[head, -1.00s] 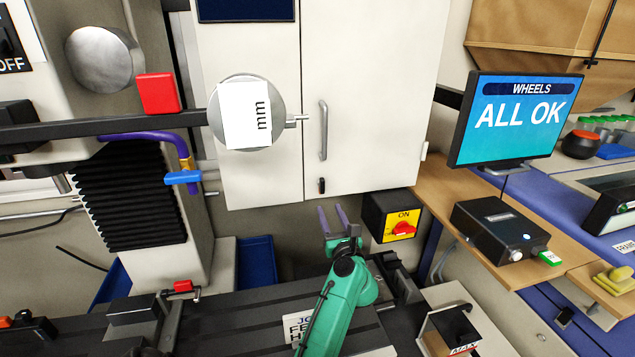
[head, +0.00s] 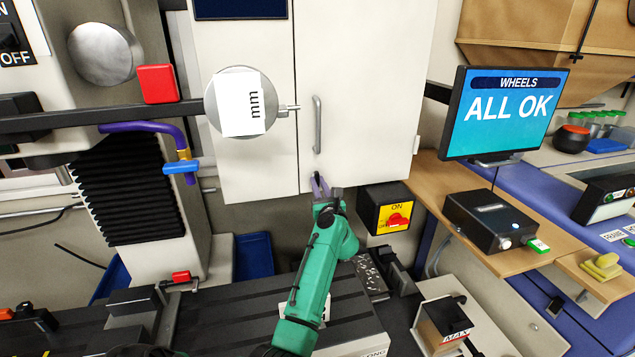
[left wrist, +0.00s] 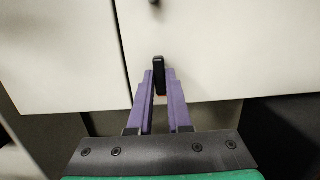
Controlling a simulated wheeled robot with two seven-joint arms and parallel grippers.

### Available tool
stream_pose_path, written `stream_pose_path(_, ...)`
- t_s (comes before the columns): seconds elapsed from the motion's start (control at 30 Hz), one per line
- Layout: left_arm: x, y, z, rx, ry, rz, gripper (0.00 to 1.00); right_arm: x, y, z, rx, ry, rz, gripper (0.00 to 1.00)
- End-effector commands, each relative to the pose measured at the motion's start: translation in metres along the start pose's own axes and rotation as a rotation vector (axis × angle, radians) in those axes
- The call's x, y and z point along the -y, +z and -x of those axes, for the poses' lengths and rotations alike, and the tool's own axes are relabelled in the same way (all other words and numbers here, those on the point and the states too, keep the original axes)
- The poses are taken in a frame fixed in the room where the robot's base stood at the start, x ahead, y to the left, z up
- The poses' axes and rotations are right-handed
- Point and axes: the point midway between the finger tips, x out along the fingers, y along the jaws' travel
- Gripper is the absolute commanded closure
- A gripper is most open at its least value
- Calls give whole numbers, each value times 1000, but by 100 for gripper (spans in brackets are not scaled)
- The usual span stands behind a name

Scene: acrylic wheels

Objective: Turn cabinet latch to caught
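The cabinet latch (head: 318,177) is a small black lever at the bottom of the white cabinet door (head: 360,80), below the door handle. In the left wrist view the latch (left wrist: 159,75) stands upright, its long side roughly in line with the fingers. My left gripper (head: 322,186) is at the door's lower edge. Its purple fingers (left wrist: 160,85) lie on either side of the latch, with little space between; firm contact is not visible. In the head view the fingers partly cover the latch. My right gripper is not visible.
The metal door handle (head: 317,125) is just above the latch. A yellow switch box with a red knob (head: 398,219) stands close to the right of my left gripper. The monitor (head: 508,112) reads ALL OK.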

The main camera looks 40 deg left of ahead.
Motion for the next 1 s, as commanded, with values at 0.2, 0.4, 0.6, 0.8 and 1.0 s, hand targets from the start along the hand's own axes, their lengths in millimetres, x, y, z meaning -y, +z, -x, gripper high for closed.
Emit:
stream_pose_path(0.2,0,0,0,0,-1,-2,100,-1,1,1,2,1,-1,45)
stream_pose_path(0.4,0,3,0,0,-12,-67,100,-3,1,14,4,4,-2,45)
stream_pose_path(0.6,0,3,0,-1,-23,-150,100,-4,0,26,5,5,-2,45)
stream_pose_path(0.8,-1,3,0,0,-37,-234,100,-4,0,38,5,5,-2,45)
stream_pose_path(1.0,-1,4,0,0,-49,-319,100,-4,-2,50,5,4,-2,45)
